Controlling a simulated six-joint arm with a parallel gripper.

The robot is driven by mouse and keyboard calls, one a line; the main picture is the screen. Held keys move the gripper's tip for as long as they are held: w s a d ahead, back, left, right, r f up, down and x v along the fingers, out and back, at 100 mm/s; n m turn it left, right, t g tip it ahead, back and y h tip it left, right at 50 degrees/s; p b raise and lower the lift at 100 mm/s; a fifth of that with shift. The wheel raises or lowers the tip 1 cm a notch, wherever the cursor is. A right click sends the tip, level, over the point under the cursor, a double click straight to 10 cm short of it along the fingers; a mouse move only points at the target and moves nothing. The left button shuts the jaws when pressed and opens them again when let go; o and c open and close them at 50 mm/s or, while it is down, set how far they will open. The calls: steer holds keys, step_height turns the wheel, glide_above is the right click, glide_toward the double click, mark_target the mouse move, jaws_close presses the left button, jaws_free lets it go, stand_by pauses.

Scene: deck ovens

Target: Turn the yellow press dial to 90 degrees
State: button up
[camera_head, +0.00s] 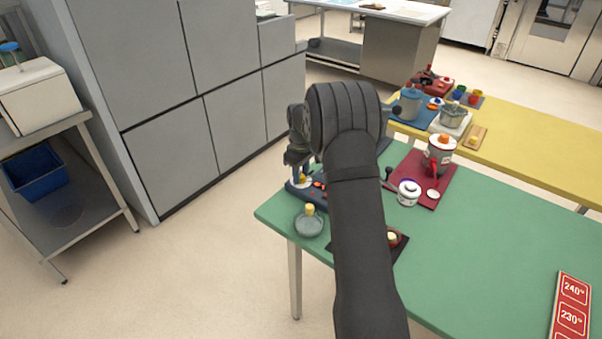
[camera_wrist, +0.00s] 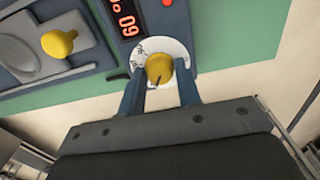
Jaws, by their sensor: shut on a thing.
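The yellow press dial (camera_wrist: 158,66) sits on a white round scale plate (camera_wrist: 173,47) on the blue-grey press body (camera_wrist: 178,17). My gripper (camera_wrist: 160,88) has one finger on each side of the dial and is shut on it. A dark mark shows on the dial's near side. A red-lit display (camera_wrist: 124,16) beside the dial shows rotated digits, which I cannot read for certain. In the head view, my gripper (camera_head: 301,174) points down at the press base (camera_head: 307,191) at the green table's left corner; my arm hides part of the press.
The green table (camera_head: 480,230) holds a red mat (camera_head: 437,186) with a jar and pot. The table's right part is mostly clear.

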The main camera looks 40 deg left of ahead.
steer(key=m, duration=0.6)
steer(key=shift+m, duration=0.3)
steer(key=m, duration=0.3)
steer(key=shift+m, duration=0.3)
steer(key=m, duration=0.3)
steer(key=shift+m, duration=0.3)
steer(key=m, duration=0.4)
steer(key=shift+m, duration=2.5)
steer(key=shift+r, duration=0.1)
